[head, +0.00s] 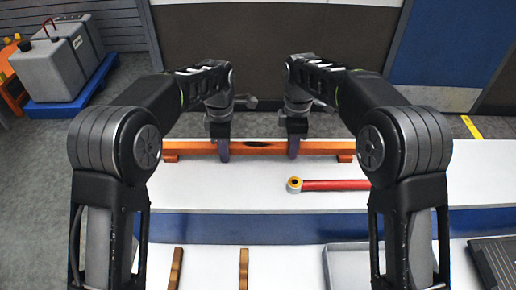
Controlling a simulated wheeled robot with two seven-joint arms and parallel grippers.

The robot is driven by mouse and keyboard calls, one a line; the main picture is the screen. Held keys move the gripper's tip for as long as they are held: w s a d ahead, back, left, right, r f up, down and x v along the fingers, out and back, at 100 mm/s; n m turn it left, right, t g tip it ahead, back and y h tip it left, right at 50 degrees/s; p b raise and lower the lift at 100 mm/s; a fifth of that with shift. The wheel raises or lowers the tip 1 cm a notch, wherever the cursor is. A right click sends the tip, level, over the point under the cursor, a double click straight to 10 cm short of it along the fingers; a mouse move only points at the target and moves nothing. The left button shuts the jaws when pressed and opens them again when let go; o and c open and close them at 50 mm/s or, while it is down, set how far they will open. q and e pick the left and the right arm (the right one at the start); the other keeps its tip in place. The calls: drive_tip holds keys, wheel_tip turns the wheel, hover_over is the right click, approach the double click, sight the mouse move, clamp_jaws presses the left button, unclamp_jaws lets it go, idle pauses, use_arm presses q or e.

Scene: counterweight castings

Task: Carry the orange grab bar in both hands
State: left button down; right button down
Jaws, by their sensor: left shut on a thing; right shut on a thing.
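The orange grab bar (258,147) lies crosswise at the far edge of the white bench, with an orange foot at each end. My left gripper (223,148) is shut on the bar left of its middle. My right gripper (293,147) is shut on the bar right of its middle. A dark patch shows on the bar between the two grippers. I cannot tell whether the feet touch the bench or hang just above it.
A red rod with a ringed end (335,185) lies on the white bench (220,190) just nearer than the bar. Nearer are two wooden strips (243,268), a grey tray (345,246) and a dark ribbed panel (498,262). Grey tanks on a blue pallet (70,98) stand far left.

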use_arm(q)
drive_tip(key=shift+w+r, duration=0.1)
drive_tip(key=shift+r, duration=0.05)
use_arm(e)
drive_tip(key=shift+r, duration=0.15)
